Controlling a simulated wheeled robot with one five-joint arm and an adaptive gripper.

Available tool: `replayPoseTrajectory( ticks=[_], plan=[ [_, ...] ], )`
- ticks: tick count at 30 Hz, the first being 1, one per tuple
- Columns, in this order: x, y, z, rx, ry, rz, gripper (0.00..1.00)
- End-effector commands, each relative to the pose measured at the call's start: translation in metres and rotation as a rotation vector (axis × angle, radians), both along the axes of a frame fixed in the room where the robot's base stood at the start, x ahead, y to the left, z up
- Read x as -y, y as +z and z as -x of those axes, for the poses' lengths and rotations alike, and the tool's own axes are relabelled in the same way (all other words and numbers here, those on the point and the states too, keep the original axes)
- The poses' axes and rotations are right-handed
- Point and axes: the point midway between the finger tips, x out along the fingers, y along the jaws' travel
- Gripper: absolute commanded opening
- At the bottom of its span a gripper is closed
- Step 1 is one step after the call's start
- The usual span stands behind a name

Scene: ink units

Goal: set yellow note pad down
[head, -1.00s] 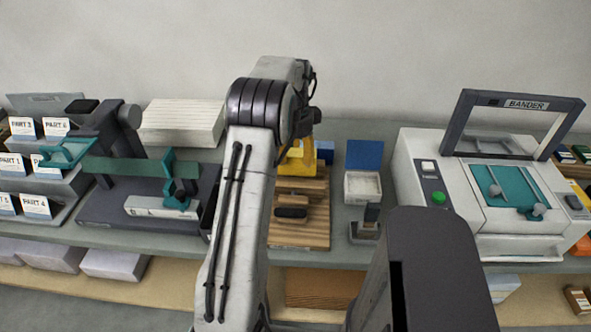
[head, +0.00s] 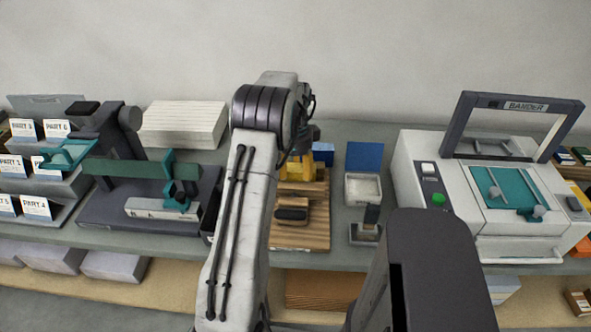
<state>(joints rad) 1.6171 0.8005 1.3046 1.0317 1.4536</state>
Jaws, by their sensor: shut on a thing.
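My arm rises in front of the bench in the head view and bends over at the top. My gripper (head: 303,140) shows only as a dark part just right of the arm, low over a wooden board; its fingertips are mostly hidden. It is shut on the yellow note pad. Yellow surfaces (head: 322,153) show right beside and below it, at the back of the wooden board (head: 306,236). The arm hides part of the yellow, so I cannot tell where the pad's edges are or whether it touches the board.
A dark stamp (head: 291,215) lies on the board's front. To the right are an open blue-lidded box (head: 362,187), a small stamper (head: 366,230) and the bander machine (head: 490,190). Left stand a teal-armed device (head: 150,205), a paper stack (head: 184,124) and part bins (head: 38,180).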

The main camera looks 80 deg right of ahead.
Motion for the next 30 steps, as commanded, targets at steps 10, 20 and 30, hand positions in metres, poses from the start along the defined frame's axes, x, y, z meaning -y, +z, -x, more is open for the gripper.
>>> replayPoseTrajectory(
  ticks=[10, 20, 30],
  plan=[
    [0.0, -0.001, 0.0, 0.0, 0.0, -0.001, 0.78],
    [0.0, 0.005, 0.0, 0.0, 0.0, 0.001, 0.78],
    [0.001, 0.056, 0.0, 0.0, 0.0, 0.004, 0.78]
  ],
)
